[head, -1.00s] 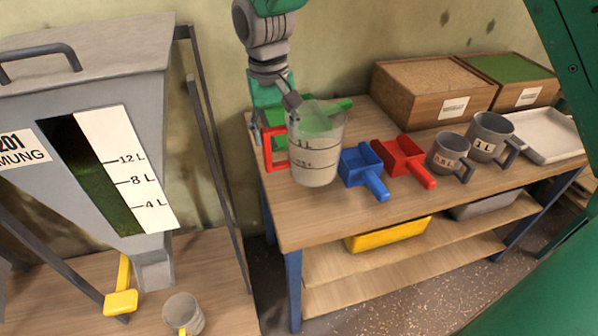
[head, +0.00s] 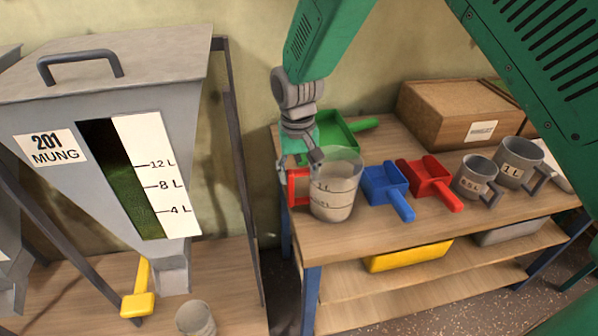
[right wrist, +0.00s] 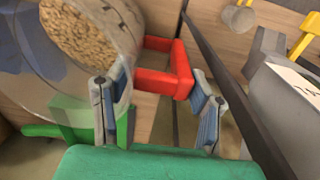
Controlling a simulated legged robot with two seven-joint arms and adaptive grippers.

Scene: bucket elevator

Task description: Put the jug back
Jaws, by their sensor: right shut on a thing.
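The clear measuring jug (head: 335,187) with the red handle (head: 297,188) is upright at the left front part of the wooden bench (head: 400,232). Its base is at or just above the bench top; I cannot tell if it touches. Pale grain (right wrist: 92,32) shows within the jug's outline in the right wrist view. My right gripper (head: 299,163) is shut on the red handle, with its fingers on either side of the handle (right wrist: 165,82) in the right wrist view. My left gripper is not in view.
Green (head: 340,135), blue (head: 388,188) and red (head: 430,182) scoops lie near the jug. Two grey measuring cups (head: 478,176) and a wooden box (head: 450,115) stand further right. The grey MUNG hopper (head: 85,95) is left, with a small cup (head: 196,320) below.

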